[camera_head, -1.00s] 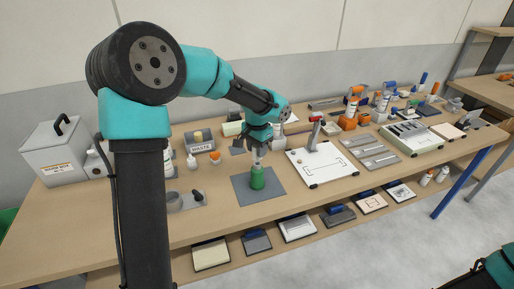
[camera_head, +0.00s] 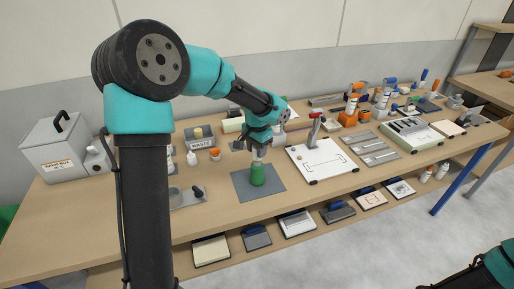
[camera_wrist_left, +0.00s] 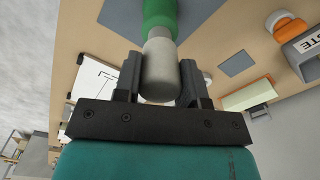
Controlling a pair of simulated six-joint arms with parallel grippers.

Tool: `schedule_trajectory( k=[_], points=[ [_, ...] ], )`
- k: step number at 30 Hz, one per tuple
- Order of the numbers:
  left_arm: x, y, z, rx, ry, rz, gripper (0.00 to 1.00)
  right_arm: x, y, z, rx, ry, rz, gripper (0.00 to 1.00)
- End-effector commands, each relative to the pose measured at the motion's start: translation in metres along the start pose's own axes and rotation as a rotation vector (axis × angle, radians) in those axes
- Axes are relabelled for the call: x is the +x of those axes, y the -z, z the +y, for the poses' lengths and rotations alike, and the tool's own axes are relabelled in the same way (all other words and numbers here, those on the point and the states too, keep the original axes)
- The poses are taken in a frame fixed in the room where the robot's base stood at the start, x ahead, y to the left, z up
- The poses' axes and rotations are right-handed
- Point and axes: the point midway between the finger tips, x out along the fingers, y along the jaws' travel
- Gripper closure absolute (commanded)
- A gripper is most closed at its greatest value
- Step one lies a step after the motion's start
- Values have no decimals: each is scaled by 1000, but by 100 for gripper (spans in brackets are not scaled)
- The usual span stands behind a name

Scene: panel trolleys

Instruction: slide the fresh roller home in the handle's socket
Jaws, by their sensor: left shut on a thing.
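The green handle (camera_head: 257,176) stands upright on a dark grey mat (camera_head: 276,184) at the table's front. The pale grey roller (camera_wrist_left: 158,72) is between the two dark fingers of my left gripper (camera_wrist_left: 157,88), which is shut on it. In the left wrist view, the roller's far end meets the green handle (camera_wrist_left: 160,14), in line with it. How deep it sits in the socket cannot be told. In the head view, my left gripper (camera_head: 258,149) is just above the handle. My right gripper is not in view.
A white board (camera_head: 322,160) with a red-handled clamp lies to the right. A grey tray (camera_head: 187,198) with a dark-handled tool is left of the mat. A white lidded box (camera_head: 62,150) stands at the far left. Several filled holders sit below the front edge.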

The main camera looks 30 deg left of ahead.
Motion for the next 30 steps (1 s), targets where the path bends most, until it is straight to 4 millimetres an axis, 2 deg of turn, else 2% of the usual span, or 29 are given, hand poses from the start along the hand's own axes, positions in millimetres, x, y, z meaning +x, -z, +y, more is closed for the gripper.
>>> schedule_trajectory(
  k=[11, 12, 21, 30],
  points=[
    [8, 0, 0, 0, 0, -2, 94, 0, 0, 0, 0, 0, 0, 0],
    [8, 0, 0, 0, 0, -2, 60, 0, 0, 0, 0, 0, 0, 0],
    [8, 0, 0, 0, 0, -1, 32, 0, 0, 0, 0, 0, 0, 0],
    [6, 0, 0, 0, 0, 0, 32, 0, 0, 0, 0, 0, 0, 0]
  ],
)
